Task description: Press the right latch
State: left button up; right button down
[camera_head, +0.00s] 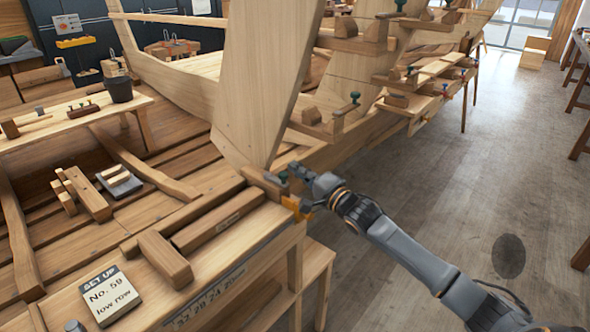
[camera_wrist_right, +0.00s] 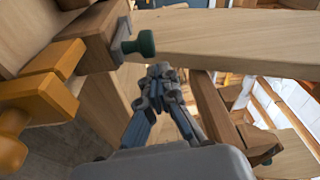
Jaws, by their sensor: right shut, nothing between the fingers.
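My right gripper (camera_head: 303,172) reaches in from the right to the near end of the wooden frame. Its fingers are shut and empty; they also show in the wrist view (camera_wrist_right: 162,72). Close by is a wooden block (camera_head: 262,183) with a small green knob (camera_head: 283,177). In the wrist view the green knob (camera_wrist_right: 140,44) lies just up and left of the fingertips; contact cannot be told. An orange latch-like piece (camera_head: 293,206) sits at the bench corner below the gripper, and shows at left in the wrist view (camera_wrist_right: 40,97). No label marks the right latch. My left gripper is out of view.
A tall pale plank (camera_head: 262,75) rises just behind the gripper. A dark pot (camera_head: 119,89) stands at left. The floor (camera_head: 450,190) at right is open.

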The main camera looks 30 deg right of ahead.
jog(key=shift+s+a, duration=0.45)
jog(key=shift+a, duration=0.25)
jog(key=shift+f, duration=0.1)
jog(key=shift+h+p, duration=0.3)
jog(key=shift+p, duration=0.1)
